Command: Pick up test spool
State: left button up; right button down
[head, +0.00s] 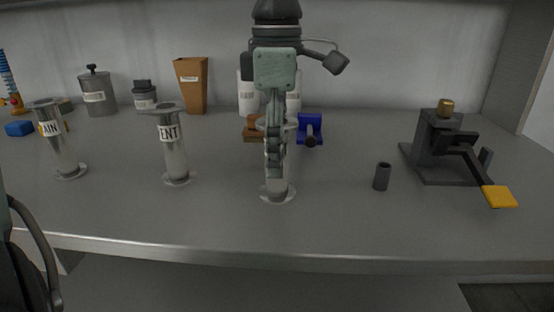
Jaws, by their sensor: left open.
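Three grey metal spools with flanged ends stand upright in a row on the bench. The left spool (63,150) shows a label ending in "AIN", and the middle spool (174,150) one ending in "ENT". The third spool (278,196) stands at the centre; its lower flange shows, but its body is mostly hidden behind my left gripper and I cannot read any label. My left gripper (275,170) points down in front of or around this third spool, seen edge-on. It is open; I cannot tell whether its fingers touch the spool. My right gripper is out of view.
A small dark cylinder (381,177) stands right of the third spool. A dark fixture (436,152) with a yellow-ended lever (499,196) is at the right. A blue holder (310,124), brown block (252,128), brown bin (191,85) and lidded canister (97,94) stand behind. The bench front is clear.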

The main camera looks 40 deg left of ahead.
pick_arm(q)
jog(key=shift+f, duration=1.3)
jog(key=c, duration=1.1)
jog(key=shift+r, duration=0.1)
